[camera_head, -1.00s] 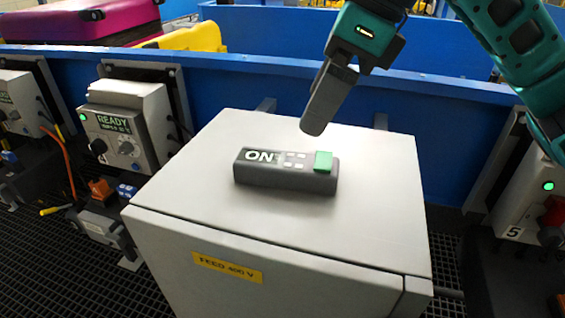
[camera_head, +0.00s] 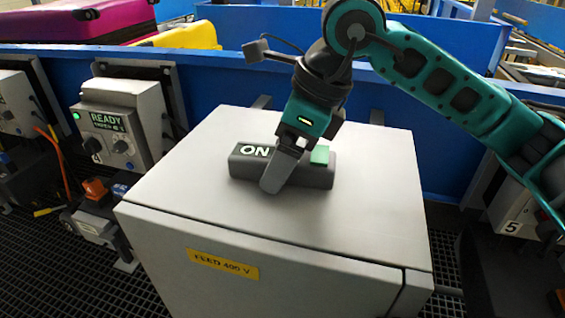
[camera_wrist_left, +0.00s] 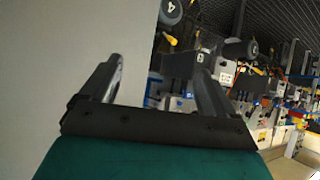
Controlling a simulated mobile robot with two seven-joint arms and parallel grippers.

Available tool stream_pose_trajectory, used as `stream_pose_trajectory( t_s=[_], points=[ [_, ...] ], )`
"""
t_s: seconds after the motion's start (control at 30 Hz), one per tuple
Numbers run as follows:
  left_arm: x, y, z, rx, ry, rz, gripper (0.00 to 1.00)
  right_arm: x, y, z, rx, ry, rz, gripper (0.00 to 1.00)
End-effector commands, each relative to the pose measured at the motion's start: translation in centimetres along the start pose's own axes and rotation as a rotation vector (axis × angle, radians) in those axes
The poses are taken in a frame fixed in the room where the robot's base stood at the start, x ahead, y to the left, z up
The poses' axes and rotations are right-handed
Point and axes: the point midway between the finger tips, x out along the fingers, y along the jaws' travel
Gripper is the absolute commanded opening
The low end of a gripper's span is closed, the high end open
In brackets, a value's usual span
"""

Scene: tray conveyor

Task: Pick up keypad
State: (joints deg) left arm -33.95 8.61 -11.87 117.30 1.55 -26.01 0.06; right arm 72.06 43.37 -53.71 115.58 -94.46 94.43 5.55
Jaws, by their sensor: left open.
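The keypad (camera_head: 245,169) is a dark grey bar with white "ON" lettering and a green button (camera_head: 319,155), lying on top of a light grey cabinet (camera_head: 375,190). My right gripper (camera_head: 281,176) points down over the keypad's middle, one dark finger across its near side. The other finger is hidden, so I cannot tell how wide the jaws are or whether they touch it. In the left wrist view my left gripper (camera_wrist_left: 160,80) is open and empty; the keypad is not seen there, and this gripper is outside the head view.
The cabinet top is otherwise clear. A blue conveyor wall (camera_head: 215,85) runs behind it. A control box (camera_head: 125,125) reading "READY" stands at left, another numbered box (camera_head: 510,205) at right. Dark grating floor (camera_head: 75,285) lies below at left.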

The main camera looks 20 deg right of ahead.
Motion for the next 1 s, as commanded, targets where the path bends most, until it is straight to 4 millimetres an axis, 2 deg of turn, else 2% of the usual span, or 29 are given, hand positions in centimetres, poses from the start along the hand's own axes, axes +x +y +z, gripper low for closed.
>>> stream_pose_trajectory(
  t_s=[0.1,0.73,1.0],
  points=[
    [-0.01,0.01,-0.05,0.001,0.0,0.0,0.89,-0.02,0.0,0.01,0.0,0.0,0.0,0.83],
    [-0.19,0.09,0.35,-0.001,-0.008,0.001,0.89,-0.07,0.0,0.02,0.0,-0.001,0.0,0.23],
    [-0.28,0.12,0.52,-0.002,-0.012,0.002,0.89,-0.19,-0.01,0.09,0.0,-0.002,-0.001,0.21]
  ],
)
